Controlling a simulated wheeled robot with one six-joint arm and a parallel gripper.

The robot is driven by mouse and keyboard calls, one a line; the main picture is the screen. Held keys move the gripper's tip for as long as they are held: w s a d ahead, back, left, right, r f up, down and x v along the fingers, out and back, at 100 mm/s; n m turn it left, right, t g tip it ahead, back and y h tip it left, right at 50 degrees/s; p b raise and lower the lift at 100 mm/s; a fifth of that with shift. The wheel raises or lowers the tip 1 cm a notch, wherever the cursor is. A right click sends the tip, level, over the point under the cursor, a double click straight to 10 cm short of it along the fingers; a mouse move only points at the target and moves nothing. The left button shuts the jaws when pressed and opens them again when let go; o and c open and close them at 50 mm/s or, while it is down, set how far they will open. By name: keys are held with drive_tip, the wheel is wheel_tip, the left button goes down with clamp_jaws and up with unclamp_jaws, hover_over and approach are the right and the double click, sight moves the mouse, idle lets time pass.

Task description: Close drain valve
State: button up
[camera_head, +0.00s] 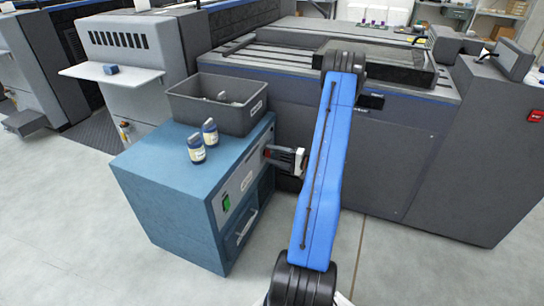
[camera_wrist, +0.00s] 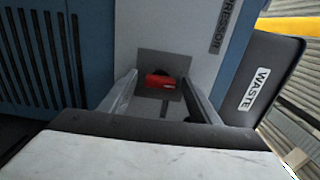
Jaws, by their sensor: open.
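The drain valve shows in the wrist view as a red handle (camera_wrist: 158,81) on a square grey plate (camera_wrist: 172,58) on the pale front panel of a blue cabinet. My gripper (camera_wrist: 160,90) is open, with one finger on each side of the red handle in that view. The handle appears between the fingers; I cannot tell whether they touch it. In the head view my gripper (camera_head: 284,156) is at the cabinet's front panel, near its upper right end, and the valve is mostly hidden there.
The blue cabinet (camera_head: 165,190) carries two small bottles (camera_head: 196,149) (camera_head: 210,132) and a grey bin (camera_head: 225,122); a bin marked WASTE (camera_wrist: 273,75) shows in the wrist view. A large grey machine (camera_head: 400,150) stands behind my arm. Floor (camera_head: 390,265) is clear at front right.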

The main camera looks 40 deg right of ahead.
drive_tip(key=v, duration=1.7)
drive_tip(key=shift+a, duration=0.1)
drive_tip(key=w+a+r+n+g+y, duration=0.1)
drive_tip(key=w+a+r+n+g, duration=0.2)
drive_tip(key=a+r, duration=0.5)
drive_tip(key=a+r+n+g+y, duration=0.2)
drive_tip(key=a+r+g, duration=0.3)
drive_tip(key=a, duration=0.7)
drive_tip(key=w+a+r+n+g+y, duration=0.1)
drive_tip(key=w+a+r+n+g, duration=0.3)
drive_tip(key=a, duration=0.6)
drive_tip(key=s+a+r+n+g+h, duration=0.2)
drive_tip(key=s+a+r+g+h, duration=0.3)
drive_tip(key=s+a, duration=0.55)
drive_tip(key=s+a+r+n+t+h, duration=0.2)
drive_tip(key=s+a+r+t+h, duration=0.3)
drive_tip(key=s, duration=0.5)
drive_tip(key=shift+a+r+h, duration=0.5)
drive_tip(key=shift+a+r, duration=0.55)
drive_tip(key=shift+r, duration=0.3)
